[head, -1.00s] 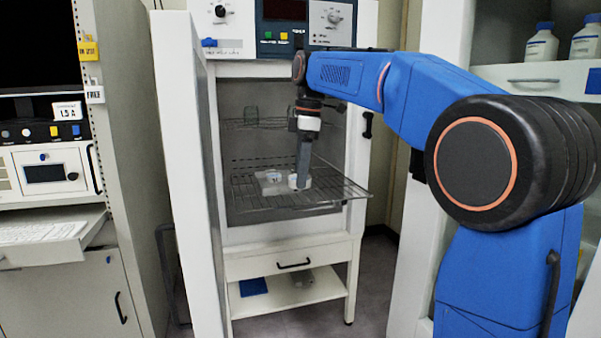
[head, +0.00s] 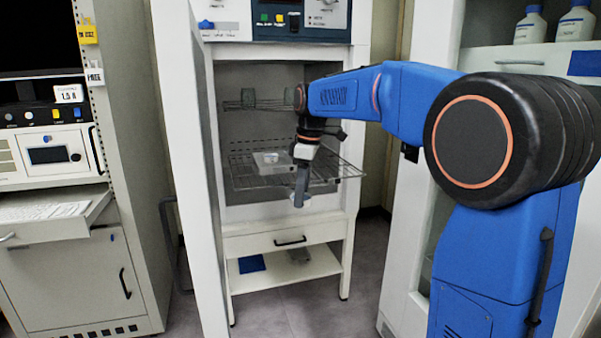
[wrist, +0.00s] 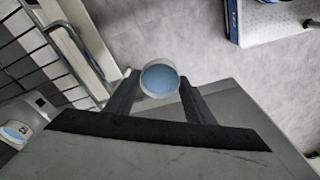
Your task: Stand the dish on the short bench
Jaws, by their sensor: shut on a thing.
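A small round dish with a pale rim and blue contents (wrist: 160,79) is between the fingertips of my gripper (wrist: 155,88) in the wrist view. My gripper (head: 301,188) is shut on it. In the head view the dish (head: 298,203) is a pale shape at the fingertips, in front of the dryer's wire rack (head: 240,182) and below its level. The dish looks roughly level and hangs over open floor. I cannot pick out a short bench with certainty in either view.
A clear tray (head: 272,162) stands on the wire rack; a blue-filled dish (wrist: 15,132) shows at the wrist view's lower left. The open dryer door (head: 188,170) is at the left. A blue item (head: 251,263) lies on the stand's lower shelf (head: 295,272). Grey floor is clear in front.

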